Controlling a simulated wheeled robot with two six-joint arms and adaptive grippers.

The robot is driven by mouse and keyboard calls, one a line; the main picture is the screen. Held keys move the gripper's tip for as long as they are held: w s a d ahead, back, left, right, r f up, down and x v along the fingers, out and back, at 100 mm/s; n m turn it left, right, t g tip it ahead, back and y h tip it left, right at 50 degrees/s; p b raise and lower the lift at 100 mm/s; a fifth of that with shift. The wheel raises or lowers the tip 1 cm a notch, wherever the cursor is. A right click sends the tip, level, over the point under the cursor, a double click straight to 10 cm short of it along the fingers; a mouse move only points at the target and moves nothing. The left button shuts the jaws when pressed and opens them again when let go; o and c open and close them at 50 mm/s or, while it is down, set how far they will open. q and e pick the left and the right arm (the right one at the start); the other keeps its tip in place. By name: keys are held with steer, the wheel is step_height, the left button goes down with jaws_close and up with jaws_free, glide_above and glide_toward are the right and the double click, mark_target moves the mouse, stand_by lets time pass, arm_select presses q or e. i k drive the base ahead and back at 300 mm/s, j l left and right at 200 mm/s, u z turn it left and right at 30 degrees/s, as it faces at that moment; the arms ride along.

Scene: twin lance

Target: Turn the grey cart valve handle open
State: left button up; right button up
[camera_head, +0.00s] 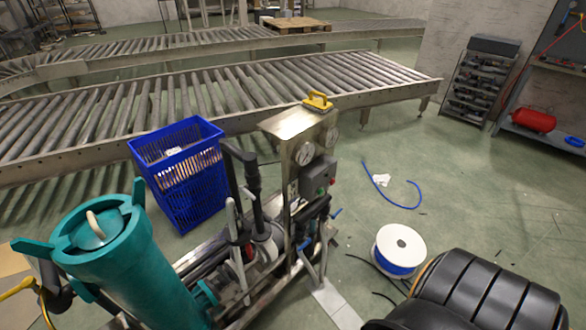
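The cart (225,312) stands in the lower middle, with a teal filter vessel (130,262) at its left end and a steel panel (300,125) with round gauges at its right. A long thin light-grey lever-like part (237,250) rises among the dark pipes in the middle. I cannot tell for sure whether it is the grey valve handle, or whether the valve is open or shut. A small blue handle (337,212) sits at the panel's right side. Neither of my grippers shows in the head view.
A blue crate (185,175) stands behind the cart, before a roller conveyor (200,95). A blue-and-white spool (400,250) and a black ribbed object (485,295) are at right. Floor beyond the blue hose (385,195) is mostly clear.

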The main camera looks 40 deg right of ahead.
mark_target(242, 188)
steer(key=l+z, duration=0.1)
steer(key=z, duration=0.6)
